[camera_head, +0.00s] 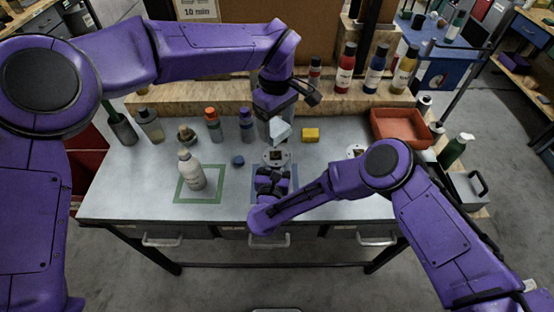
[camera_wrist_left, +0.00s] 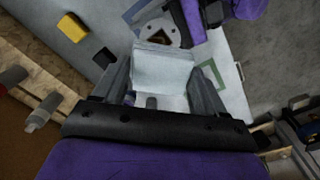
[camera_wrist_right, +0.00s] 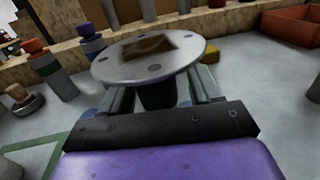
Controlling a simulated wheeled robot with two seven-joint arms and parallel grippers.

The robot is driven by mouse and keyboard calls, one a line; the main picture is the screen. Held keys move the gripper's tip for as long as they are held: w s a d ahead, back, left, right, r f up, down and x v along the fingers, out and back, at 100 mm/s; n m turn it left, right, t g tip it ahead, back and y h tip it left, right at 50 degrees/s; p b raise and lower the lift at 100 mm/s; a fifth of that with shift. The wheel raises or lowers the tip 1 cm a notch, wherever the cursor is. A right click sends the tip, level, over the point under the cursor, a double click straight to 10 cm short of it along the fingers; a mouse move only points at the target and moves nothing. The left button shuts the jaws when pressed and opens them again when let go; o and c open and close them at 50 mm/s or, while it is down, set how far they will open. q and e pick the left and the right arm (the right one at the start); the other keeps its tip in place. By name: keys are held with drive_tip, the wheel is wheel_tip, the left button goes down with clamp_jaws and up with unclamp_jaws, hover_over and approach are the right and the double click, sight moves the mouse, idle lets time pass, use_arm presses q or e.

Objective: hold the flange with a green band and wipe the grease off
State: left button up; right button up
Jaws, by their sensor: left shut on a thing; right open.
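The flange (camera_head: 277,158) is a round grey plate with bolt holes and a brown grease patch on top. In the right wrist view the plate (camera_wrist_right: 150,58) fills the upper middle, with a dark green part (camera_wrist_right: 157,96) beneath it. My right gripper (camera_head: 268,178) is open, its fingers on either side of that green part; contact is unclear. My left gripper (camera_head: 279,122) is shut on a folded pale cloth (camera_head: 280,131) above and behind the flange. In the left wrist view the cloth (camera_wrist_left: 162,70) sits between the fingers, and the flange (camera_wrist_left: 160,33) shows partly behind it.
A second flange-like disc (camera_head: 355,151) is partly behind my right arm. A white bottle (camera_head: 190,171) stands inside a green outline. A red tray (camera_head: 400,126) is at back right. The front left tabletop is clear.

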drive_tip(key=shift+c, duration=0.3)
clamp_jaws()
